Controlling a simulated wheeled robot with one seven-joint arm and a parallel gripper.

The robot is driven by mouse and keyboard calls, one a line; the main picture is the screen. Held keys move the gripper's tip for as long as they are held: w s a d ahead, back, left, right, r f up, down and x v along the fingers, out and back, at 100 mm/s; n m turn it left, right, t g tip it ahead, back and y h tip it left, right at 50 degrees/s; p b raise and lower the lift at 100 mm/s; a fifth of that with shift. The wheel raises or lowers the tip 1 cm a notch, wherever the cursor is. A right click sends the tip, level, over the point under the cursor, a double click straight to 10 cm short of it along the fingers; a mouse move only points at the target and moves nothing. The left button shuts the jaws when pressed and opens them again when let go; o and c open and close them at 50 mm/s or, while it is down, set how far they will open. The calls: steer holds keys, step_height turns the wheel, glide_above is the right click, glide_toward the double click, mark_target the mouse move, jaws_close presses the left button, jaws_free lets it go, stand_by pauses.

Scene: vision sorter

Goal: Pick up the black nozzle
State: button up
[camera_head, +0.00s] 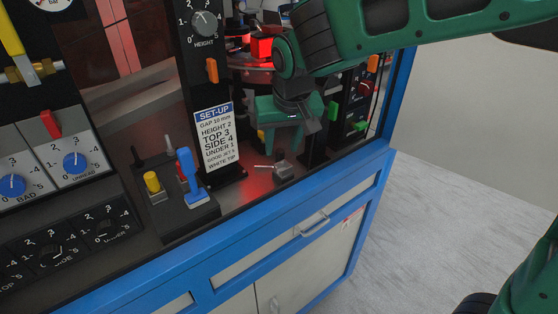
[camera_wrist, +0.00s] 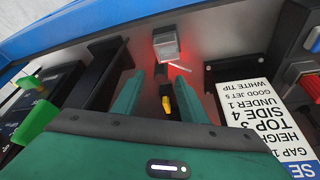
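My gripper (camera_head: 282,144) points down over the dark counter inside the blue-framed machine. In the wrist view its two green fingers (camera_wrist: 159,80) are apart, with a clear gap. Between them shows a small narrow black piece (camera_wrist: 160,72), which looks like the black nozzle, with a yellow and black part (camera_wrist: 168,98) nearer the camera. I see no finger touching either. A small grey block (camera_wrist: 166,45) and a thin white rod (camera_wrist: 180,67) lie just beyond the fingertips in red light. In the head view my gripper hides most of this spot.
A white set-up card (camera_head: 216,137) stands on a dark post close left of my gripper. A dark holder (camera_head: 180,210) with yellow and blue handles sits farther left. An orange and green control panel (camera_head: 352,105) stands right. The blue cabinet edge (camera_head: 310,197) runs along the front.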

steer(key=shift+x, duration=1.35)
steer(key=shift+s, duration=0.1)
steer(key=shift+c, duration=0.6)
jaws_close()
